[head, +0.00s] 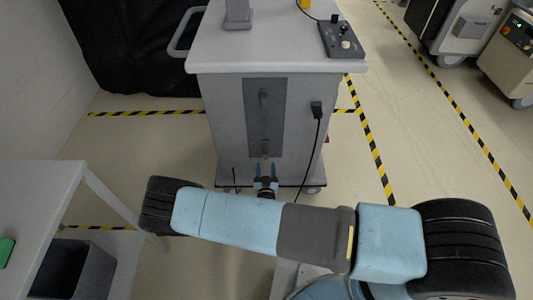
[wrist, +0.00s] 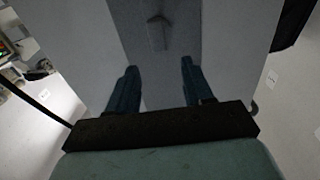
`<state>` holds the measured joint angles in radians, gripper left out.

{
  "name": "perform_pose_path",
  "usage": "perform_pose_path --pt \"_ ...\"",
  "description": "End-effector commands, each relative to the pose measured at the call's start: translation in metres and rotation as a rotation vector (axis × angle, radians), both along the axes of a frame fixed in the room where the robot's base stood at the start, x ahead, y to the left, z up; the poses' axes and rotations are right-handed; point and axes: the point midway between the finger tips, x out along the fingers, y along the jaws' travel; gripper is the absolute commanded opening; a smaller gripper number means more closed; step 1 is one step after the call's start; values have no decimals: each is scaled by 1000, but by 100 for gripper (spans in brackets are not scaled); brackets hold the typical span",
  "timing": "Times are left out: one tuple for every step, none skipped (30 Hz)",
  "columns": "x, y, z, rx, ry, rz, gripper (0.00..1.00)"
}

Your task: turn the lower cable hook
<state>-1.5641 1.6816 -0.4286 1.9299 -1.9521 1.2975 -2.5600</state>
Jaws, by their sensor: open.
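The grey cart (head: 226,120) stands ahead, with a darker grey panel (head: 265,120) on its front face. The lower cable hook (head: 266,154) is a small grey piece near the panel's bottom. In the wrist view a grey hook (wrist: 157,33), seemingly the lower one, sticks out from the panel beyond my fingertips. The upper hook (head: 264,97) sits higher on the panel. My gripper (head: 266,169) is low in front of the cart, just below the lower hook. In the wrist view my gripper (wrist: 160,66) is open, its blue fingers apart with nothing between them.
A black cable hangs from a plug (head: 316,108) right of the panel. A control box (head: 341,38) lies on the cart top. A white table (head: 35,195) and a dark bin (head: 75,270) are at left.

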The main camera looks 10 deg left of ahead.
Motion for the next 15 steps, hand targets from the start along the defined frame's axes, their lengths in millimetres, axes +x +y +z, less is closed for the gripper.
perform_pose_path --pt "10 2 0 2 -1 -2 51" --pt "15 3 0 3 0 -3 51" --pt "21 4 0 3 1 -3 51" --pt "27 6 0 3 1 -3 51" --pt "32 7 0 3 0 -3 51" --pt "39 9 0 3 0 -3 51" --pt "43 10 0 2 0 -3 51" --pt "48 11 0 2 0 -3 51" --pt "54 13 0 3 0 -2 51" --pt "58 13 0 3 0 -2 51" --pt "62 14 0 3 0 -3 51" --pt "66 15 0 3 0 -2 51" --pt "69 17 0 3 1 -2 51" --pt "72 17 0 3 1 -2 51" --pt "75 18 0 3 0 -2 51"
